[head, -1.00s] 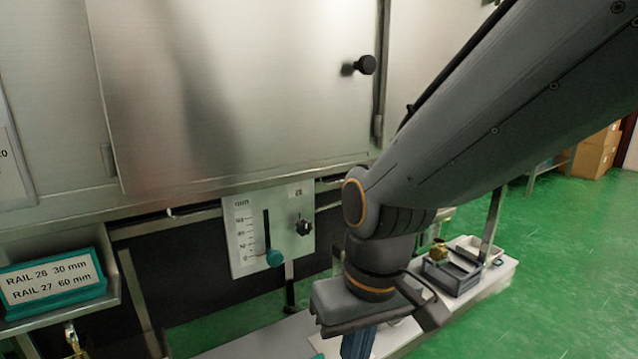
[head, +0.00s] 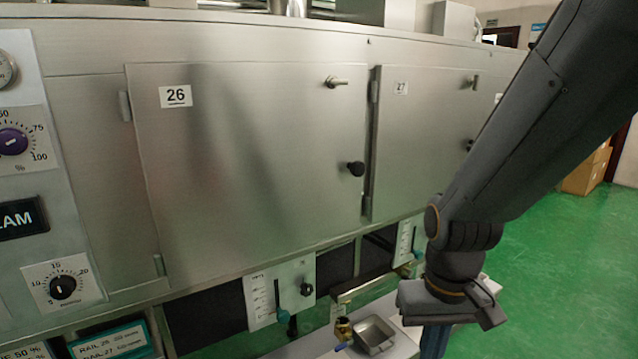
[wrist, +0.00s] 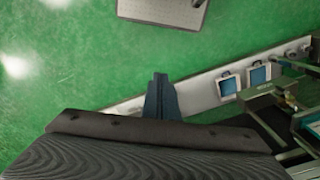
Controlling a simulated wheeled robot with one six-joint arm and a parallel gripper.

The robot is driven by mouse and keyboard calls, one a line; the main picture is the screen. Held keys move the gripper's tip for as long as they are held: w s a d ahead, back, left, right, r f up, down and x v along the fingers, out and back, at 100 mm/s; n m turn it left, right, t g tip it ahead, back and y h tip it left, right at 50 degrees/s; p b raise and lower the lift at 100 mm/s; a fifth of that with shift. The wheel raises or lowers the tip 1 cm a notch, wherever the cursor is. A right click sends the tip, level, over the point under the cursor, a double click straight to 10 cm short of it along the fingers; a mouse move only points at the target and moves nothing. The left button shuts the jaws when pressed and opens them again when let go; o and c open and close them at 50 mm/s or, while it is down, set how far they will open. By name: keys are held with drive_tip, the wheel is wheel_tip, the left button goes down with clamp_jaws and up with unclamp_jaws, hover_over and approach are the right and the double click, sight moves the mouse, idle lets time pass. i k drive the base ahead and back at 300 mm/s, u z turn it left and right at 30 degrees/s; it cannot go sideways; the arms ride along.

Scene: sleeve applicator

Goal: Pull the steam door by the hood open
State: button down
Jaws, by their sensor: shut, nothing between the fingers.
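The steam door numbered 26 (head: 240,180) is a large flat steel panel in the middle of the head view, and it looks shut. It has a black round knob (head: 355,169) and a small metal handle (head: 336,82) at its right side. A second door numbered 27 (head: 415,140) stands to its right, also flat against the casing. My gripper (head: 434,345) hangs low at the right, pointing down, clear of both doors. In the wrist view its blue fingers (wrist: 161,97) are together with nothing between them.
A rail scale panel (head: 280,292) hangs under door 26. A grey metal tray (head: 374,336) sits on the white bench below. A dial panel (head: 62,286) is at the left. Green floor (head: 560,270) lies open at the right, with cardboard boxes (head: 586,172) behind.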

sight(425, 118)
drive_tip(key=u, duration=0.05)
drive_tip(key=k, duration=1.2)
drive_tip(key=z, duration=0.9)
drive_tip(key=i, duration=0.6)
drive_tip(key=z, duration=0.6)
drive_tip(key=i, duration=0.6)
drive_tip(key=u, duration=0.65)
drive_tip(key=i, duration=0.65)
drive_tip(key=u, duration=0.65)
